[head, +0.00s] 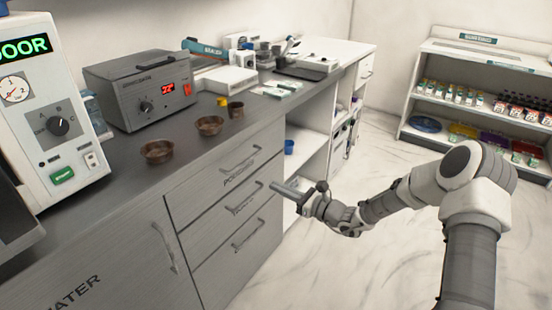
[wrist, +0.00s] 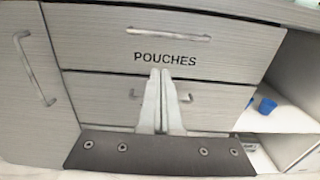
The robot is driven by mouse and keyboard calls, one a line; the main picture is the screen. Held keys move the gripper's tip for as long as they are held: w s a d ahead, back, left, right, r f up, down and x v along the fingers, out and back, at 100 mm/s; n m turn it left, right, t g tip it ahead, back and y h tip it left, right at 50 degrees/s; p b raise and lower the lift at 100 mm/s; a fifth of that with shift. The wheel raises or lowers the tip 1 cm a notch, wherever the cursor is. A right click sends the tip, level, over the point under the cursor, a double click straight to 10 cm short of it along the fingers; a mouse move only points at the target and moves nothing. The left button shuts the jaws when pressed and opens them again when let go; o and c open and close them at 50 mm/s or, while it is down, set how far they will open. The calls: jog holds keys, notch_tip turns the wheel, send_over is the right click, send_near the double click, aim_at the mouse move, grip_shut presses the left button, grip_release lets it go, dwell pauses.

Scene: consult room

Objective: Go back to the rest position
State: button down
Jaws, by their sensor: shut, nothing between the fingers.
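My arm reaches in from the right of the head view. My gripper (head: 273,185) is in front of the drawer stack, near the middle drawer's right end. In the wrist view my gripper (wrist: 160,72) has its two fingers together with nothing between them. They point at the drawer front labelled POUCHES (wrist: 230,52). Whether they touch it I cannot tell. The drawers (head: 225,190) look flush with the cabinet, with bar handles. The lower part of the stack is partly hidden behind my fingers in the wrist view.
The grey counter (head: 120,185) holds brown bowls (head: 158,151), a grey device with a red display (head: 140,90) and a white machine (head: 50,110). Open shelves with a blue cup (head: 289,146) adjoin the drawers. A stocked shelf unit (head: 480,65) stands back right. Marble floor (head: 375,145) is clear between.

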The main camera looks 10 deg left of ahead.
jog(key=s+r+n+g+h, duration=0.2)
jog(key=s+r+n+g, duration=0.25)
jog(key=s+n, duration=0.3)
jog(key=s+r+n+g+h, duration=0.2)
jog(key=s+r+n+g, duration=0.2)
jog(key=s+r+n, duration=0.3)
jog(key=s+d+r+n+t+h, duration=0.3)
jog(key=s+d+r+n+h, duration=0.25)
jog(key=s+d, duration=0.45)
jog(key=s+d+r+n+t+h, duration=0.2)
jog(key=s+d+r+n+h, duration=0.3)
jog(key=s+d, duration=0.55)
notch_tip(320, 180, up, 17)
jog(key=a+m+h+p, duration=0.1)
jog(key=p, duration=1.7)
jog(key=shift+a+f, duration=0.1)
jog(key=shift+a, duration=0.1)
